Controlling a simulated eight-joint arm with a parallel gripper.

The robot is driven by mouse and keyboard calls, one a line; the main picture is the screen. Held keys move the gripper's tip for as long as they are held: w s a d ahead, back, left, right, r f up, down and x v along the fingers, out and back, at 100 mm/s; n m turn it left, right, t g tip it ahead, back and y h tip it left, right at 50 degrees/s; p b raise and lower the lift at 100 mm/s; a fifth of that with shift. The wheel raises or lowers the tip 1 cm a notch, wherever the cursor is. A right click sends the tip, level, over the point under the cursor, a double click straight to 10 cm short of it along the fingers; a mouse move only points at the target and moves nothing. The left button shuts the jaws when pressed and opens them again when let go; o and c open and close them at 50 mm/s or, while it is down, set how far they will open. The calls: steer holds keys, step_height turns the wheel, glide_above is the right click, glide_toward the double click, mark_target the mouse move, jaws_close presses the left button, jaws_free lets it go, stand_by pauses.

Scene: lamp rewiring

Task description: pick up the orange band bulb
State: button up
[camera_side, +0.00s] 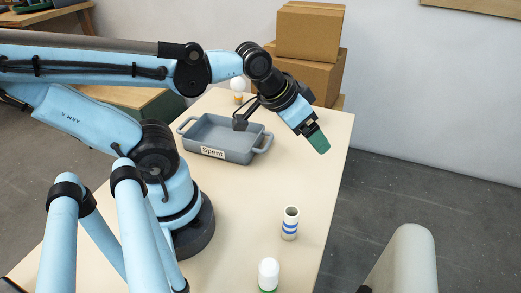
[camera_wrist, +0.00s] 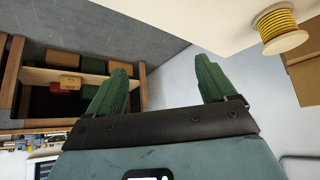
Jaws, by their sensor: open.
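In the side view, a white round-topped bulb with an orange band (camera_side: 238,87) stands on the far part of the table, behind the tray and left of the cardboard boxes. Its band shows low on its body. My gripper (camera_side: 319,143) is in the air above the right side of the table, to the right of the bulb and well apart from it. In the wrist view my gripper (camera_wrist: 160,68) has its two green fingers spread wide with nothing between them. I do not see the orange band bulb in the wrist view.
A grey tray marked "Spent" (camera_side: 212,152) lies mid-table and looks empty. A blue-banded white tube (camera_side: 290,224) and a green-banded bulb (camera_side: 268,272) stand near the front. Cardboard boxes (camera_side: 309,33) are stacked behind. The wrist view shows a yellow spool (camera_wrist: 278,25) and shelves (camera_wrist: 75,77).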

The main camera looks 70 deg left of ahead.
steer(key=n+g+y, duration=1.2)
steer(key=n+y, duration=0.1)
steer(key=n, duration=0.7)
glide_toward(236, 84)
steer(key=w+a, duration=0.1)
steer(key=a, duration=0.1)
steer(key=x, duration=0.8)
steer(key=f+x, duration=0.1)
steer(key=x, duration=0.2)
steer(key=shift+a+f, duration=0.15)
steer(key=shift+a, duration=0.05)
steer(key=shift+c, duration=0.3)
steer(key=c, duration=1)
